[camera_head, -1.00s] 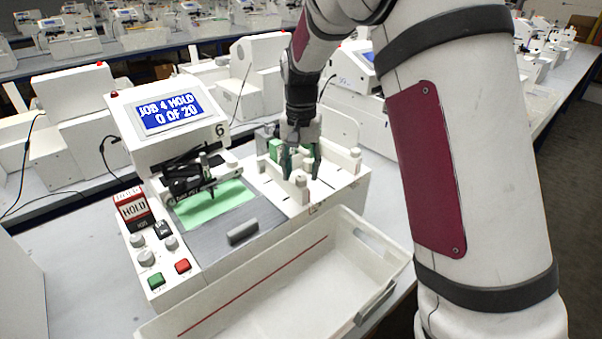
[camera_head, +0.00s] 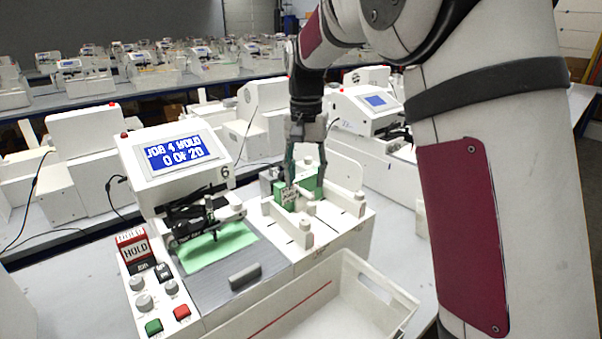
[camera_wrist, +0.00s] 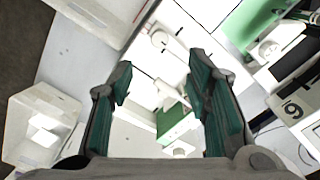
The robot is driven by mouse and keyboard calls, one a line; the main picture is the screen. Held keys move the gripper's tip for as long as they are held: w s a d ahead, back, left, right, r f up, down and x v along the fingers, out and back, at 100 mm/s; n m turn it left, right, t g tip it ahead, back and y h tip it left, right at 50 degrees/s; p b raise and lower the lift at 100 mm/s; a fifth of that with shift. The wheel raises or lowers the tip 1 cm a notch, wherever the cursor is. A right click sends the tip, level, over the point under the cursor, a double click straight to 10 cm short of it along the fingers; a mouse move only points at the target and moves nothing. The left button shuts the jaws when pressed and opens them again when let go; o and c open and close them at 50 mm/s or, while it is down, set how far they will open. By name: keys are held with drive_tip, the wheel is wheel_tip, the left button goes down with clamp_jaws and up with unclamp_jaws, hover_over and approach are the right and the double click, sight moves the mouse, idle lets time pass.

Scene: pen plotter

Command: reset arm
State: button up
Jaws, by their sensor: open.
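My gripper (camera_head: 306,165) is open above the right side of the pen plotter (camera_head: 155,158) in the head view, over its white post area. In the wrist view my gripper (camera_wrist: 158,85) shows two green-padded fingers spread apart with nothing held between them. A green block (camera_head: 309,178) with a white label sits among the white posts, behind and beneath the fingers; a green piece also shows in the wrist view (camera_wrist: 178,122). Whether a finger touches it cannot be told. The plotter's screen reads "JOB 4 HOLD, 0 OF 20".
A white bin (camera_head: 350,300) stands in front of the plotter. A green sheet (camera_head: 215,246) lies on the plotter bed under the pen carriage (camera_head: 200,220). A HOLD sign (camera_head: 134,250), knobs and green and red buttons are at the left. Other machines (camera_head: 372,108) stand close behind.

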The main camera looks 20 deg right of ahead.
drive_tip(key=shift+s, duration=0.1)
drive_tip(key=s+r+n+t, duration=0.2)
drive_tip(key=s+r, duration=0.2)
drive_tip(key=s, duration=0.7)
drive_tip(key=s+r+n+t, duration=0.2)
drive_tip(key=s+r, duration=0.1)
drive_tip(key=s, duration=0.8)
drive_tip(key=s+f+n+t, duration=0.1)
drive_tip(key=s+f+n, duration=0.1)
drive_tip(key=s, duration=0.6)
drive_tip(key=shift+s+d+f, duration=0.2)
drive_tip(key=shift+d+f, duration=0.05)
drive_tip(key=shift+f, duration=0.25)
